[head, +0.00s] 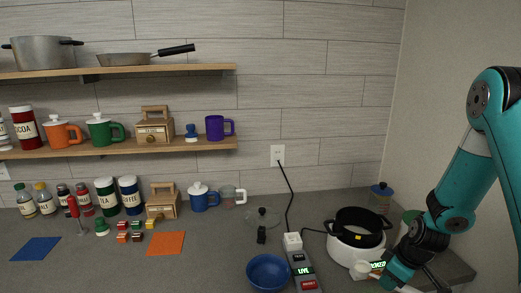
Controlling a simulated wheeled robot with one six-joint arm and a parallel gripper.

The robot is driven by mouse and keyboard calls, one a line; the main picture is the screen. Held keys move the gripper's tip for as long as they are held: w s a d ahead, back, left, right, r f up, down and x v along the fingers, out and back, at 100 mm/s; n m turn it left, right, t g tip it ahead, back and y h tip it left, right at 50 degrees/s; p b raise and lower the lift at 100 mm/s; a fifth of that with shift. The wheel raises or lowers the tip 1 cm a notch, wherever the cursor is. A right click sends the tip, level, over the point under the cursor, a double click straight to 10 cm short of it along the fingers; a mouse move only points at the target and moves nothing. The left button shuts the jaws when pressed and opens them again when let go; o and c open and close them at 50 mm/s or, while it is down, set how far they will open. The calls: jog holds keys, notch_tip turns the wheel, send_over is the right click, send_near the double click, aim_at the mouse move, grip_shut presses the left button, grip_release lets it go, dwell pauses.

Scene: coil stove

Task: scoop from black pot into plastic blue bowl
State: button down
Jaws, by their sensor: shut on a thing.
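The black pot (361,221) sits on a white round coil stove (345,254) at the lower right. The blue bowl (269,273) stands on the counter to the left of the stove, near the bottom edge, and looks empty. My gripper (401,287) is low at the bottom right, in front of the stove. It is shut on a pale scoop (362,268), whose head shows in front of the stove, outside the pot. The fingertips are small and partly cut off by the bottom edge. The inside of the pot is mostly dark.
A power strip (302,270) with a lit display lies between bowl and stove, with a black cord up to the wall outlet (277,155). A glass lid (263,216) lies behind the bowl. A jar (380,196) stands behind the pot.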

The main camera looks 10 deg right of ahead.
jog(key=s+a+f+m+h+b, duration=0.1)
jog(key=a+f+m+b, duration=0.4)
jog(key=a+f, duration=0.4)
jog(key=a+m, duration=0.1)
jog(key=a, duration=0.3)
jog(key=shift+s+a+f+h, duration=0.2)
jog(key=shift+s+a+h, duration=0.05)
jog(key=shift+a+h, duration=0.1)
jog(key=shift+b, duration=0.3)
